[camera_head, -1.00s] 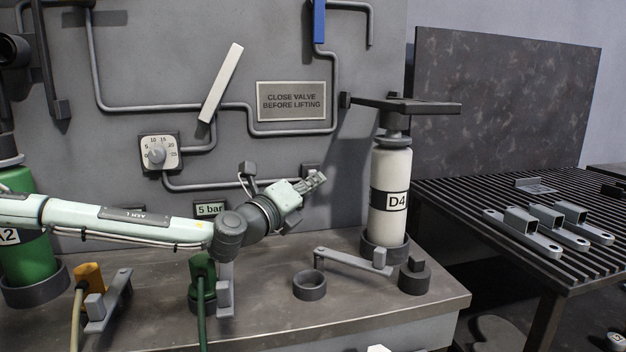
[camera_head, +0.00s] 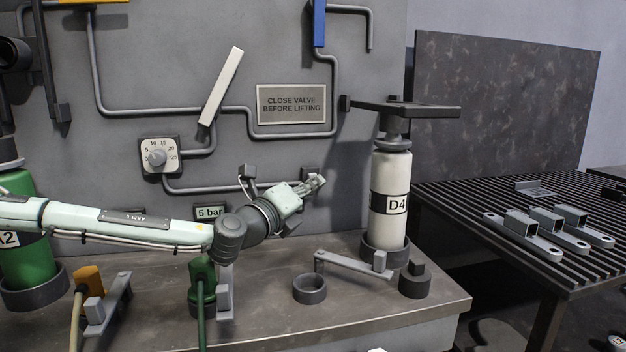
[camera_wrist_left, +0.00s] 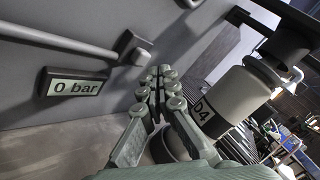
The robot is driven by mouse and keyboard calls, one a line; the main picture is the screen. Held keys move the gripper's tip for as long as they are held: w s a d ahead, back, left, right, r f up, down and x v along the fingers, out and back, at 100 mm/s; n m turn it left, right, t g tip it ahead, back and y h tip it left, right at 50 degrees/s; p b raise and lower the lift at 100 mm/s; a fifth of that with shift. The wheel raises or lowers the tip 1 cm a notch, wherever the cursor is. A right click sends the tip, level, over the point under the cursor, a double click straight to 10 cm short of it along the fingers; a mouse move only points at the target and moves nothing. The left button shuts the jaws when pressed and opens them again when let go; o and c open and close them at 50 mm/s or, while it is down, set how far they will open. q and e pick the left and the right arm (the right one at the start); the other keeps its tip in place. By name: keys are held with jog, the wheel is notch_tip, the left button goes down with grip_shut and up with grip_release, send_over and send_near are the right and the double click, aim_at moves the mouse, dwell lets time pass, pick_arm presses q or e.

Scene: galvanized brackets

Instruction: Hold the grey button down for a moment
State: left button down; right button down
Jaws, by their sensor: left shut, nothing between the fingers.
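My left gripper (camera_head: 317,182) is shut and empty, in front of the wall panel beside the white D4 cylinder (camera_head: 391,166). In the left wrist view its closed fingers (camera_wrist_left: 166,74) point toward the panel. Just left of the fingertips there, a small grey button (camera_wrist_left: 142,56) sits on a dark housing (camera_wrist_left: 128,42) at the end of a pipe. The fingertips look close to the button; I cannot tell whether they touch it. In the head view the dark housing (camera_head: 310,172) shows just above the fingers, and the button cannot be made out. My right gripper is out of view.
A display reading 0 bar (camera_wrist_left: 76,86) is left of the button in the wrist view. The head view shows a 5 bar display (camera_head: 210,212), a dial (camera_head: 159,156) and a sign (camera_head: 291,104). A grey ring (camera_head: 310,289) and a lever (camera_head: 352,263) are on the bench below.

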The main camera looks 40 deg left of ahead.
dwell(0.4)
pick_arm(q)
jog(key=shift+w+a+b, duration=0.3)
jog(key=shift+a+b, duration=0.05)
jog(key=shift+b, duration=0.1)
jog(key=shift+w+a+b, duration=0.35)
jog(key=shift+a+b, duration=0.05)
jog(key=shift+b, duration=0.1)
dwell(0.6)
jog(key=shift+s+d, duration=0.1)
dwell(1.5)
jog(key=shift+s+d+p, duration=0.3)
jog(key=shift+s+d, duration=0.25)
jog(key=shift+d, duration=0.05)
jog(key=shift+d, duration=0.1)
jog(key=shift+s+d+p, duration=0.3)
jog(key=shift+s+d, duration=1.3)
jog(key=shift+d, duration=0.25)
